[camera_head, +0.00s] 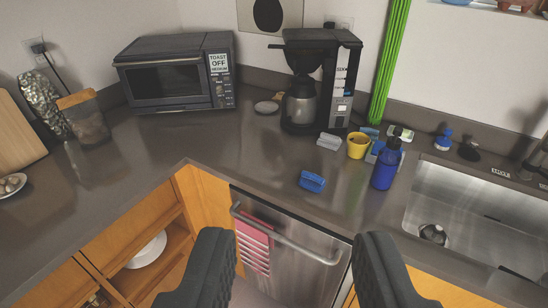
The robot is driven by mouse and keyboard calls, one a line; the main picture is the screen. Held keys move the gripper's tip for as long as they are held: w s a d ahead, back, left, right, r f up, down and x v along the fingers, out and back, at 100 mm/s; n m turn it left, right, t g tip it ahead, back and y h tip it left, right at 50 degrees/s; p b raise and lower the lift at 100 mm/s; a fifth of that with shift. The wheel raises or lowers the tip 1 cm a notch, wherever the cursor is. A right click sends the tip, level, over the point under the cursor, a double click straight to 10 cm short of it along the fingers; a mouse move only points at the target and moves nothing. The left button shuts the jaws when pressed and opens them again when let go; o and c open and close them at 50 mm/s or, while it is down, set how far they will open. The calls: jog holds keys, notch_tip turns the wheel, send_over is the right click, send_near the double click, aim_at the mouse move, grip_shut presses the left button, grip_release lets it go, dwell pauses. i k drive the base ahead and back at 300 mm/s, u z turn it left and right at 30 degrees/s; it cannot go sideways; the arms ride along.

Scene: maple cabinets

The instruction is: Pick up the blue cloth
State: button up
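My gripper (293,236) is open and empty, its two dark fingers wide apart at the bottom of the view, in front of the dishwasher. A small blue item (312,181) lies on the grey counter near its front edge, beyond the fingers; I cannot tell whether it is cloth. Another light blue item (370,131) lies farther back by the wall, partly hidden by things in front. A red and white striped towel (254,246) hangs on the dishwasher handle, between the fingers in the picture. No clearly blue cloth can be made out.
A dark blue bottle (386,165) and a yellow cup (358,146) stand right of the small blue item. A coffee maker (338,90) and toaster oven (170,75) stand behind. The sink (480,215) is at right. The counter's middle is clear. An open cabinet is lower left.

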aim_at(311, 182)
jog(key=u, duration=0.3)
jog(key=i, duration=1.05)
jog(key=u, duration=0.4)
